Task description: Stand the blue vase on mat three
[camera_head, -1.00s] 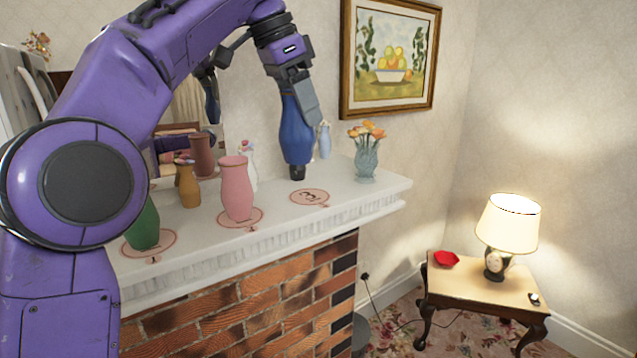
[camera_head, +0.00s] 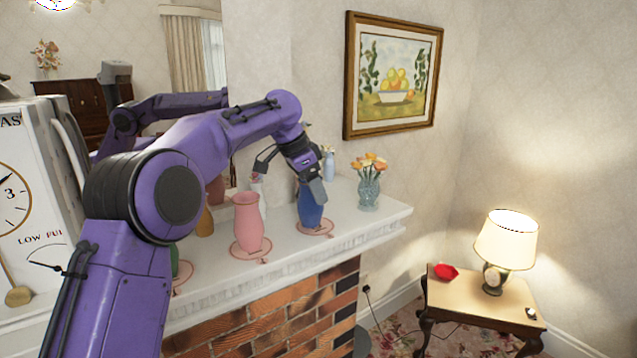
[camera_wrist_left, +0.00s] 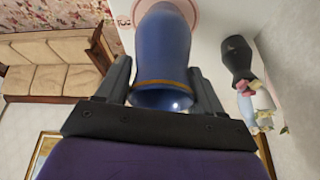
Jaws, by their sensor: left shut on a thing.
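The blue vase (camera_head: 311,212) is upright at the right part of the mantel, with its base over mat three (camera_head: 316,231). The base looks to be on the mat or very close to it. My left gripper (camera_head: 312,190) is shut on the vase near its top. In the left wrist view the vase (camera_wrist_left: 162,50) is between the fingers, its gold-ringed mouth towards me, and part of a pinkish mat (camera_wrist_left: 190,8) shows beyond it. My right gripper is not in view.
A pink vase (camera_head: 247,224) stands on the mat to the left. A glass vase of orange flowers (camera_head: 369,192) stands to the right. A dark vase (camera_wrist_left: 237,56) is close beside the blue vase in the wrist view. A large clock-like object (camera_head: 30,190) is at far left.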

